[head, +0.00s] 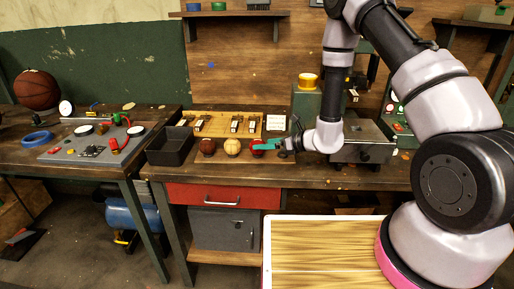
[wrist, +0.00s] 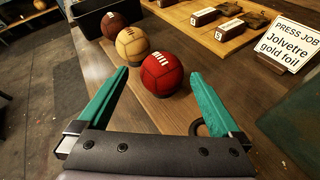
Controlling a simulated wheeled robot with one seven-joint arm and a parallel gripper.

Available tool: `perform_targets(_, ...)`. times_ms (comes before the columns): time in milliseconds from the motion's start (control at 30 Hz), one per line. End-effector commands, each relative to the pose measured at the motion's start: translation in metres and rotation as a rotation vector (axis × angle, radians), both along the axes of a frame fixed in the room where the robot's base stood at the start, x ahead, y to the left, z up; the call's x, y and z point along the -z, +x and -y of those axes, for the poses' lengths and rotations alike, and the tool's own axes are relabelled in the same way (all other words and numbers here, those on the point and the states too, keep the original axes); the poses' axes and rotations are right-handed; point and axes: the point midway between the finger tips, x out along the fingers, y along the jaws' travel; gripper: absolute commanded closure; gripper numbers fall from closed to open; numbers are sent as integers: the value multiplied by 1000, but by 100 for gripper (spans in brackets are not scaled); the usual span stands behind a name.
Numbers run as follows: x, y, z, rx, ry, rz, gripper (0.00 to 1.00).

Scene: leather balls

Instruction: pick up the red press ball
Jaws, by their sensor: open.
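The red press ball (wrist: 161,74) sits on the wooden bench, nearest my gripper in the wrist view. It has white stitching on top. In the head view the red ball (head: 258,144) is partly hidden by the teal fingers. My gripper (wrist: 158,92) is open, with one teal finger on each side of the space in front of the ball. The ball lies just ahead of the fingertips, and nothing is held. A tan ball (wrist: 132,42) and a dark brown ball (wrist: 114,25) stand in a row beyond it.
A white sign (wrist: 290,45) reading "PRESS JOB Jolvetre gold foil" stands at the right. Stamp blocks lie on a wooden board (wrist: 190,28) behind the balls. A black bin (head: 170,148) stands left of the balls. The bench edge runs along the left in the wrist view.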

Motion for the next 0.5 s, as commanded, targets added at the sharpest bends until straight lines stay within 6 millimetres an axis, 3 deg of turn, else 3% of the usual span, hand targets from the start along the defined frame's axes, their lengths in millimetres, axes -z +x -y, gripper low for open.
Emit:
perform_targets(300,19,21,-31,-3,0,0,0)
perform_targets(500,23,27,-39,0,0,0,0)
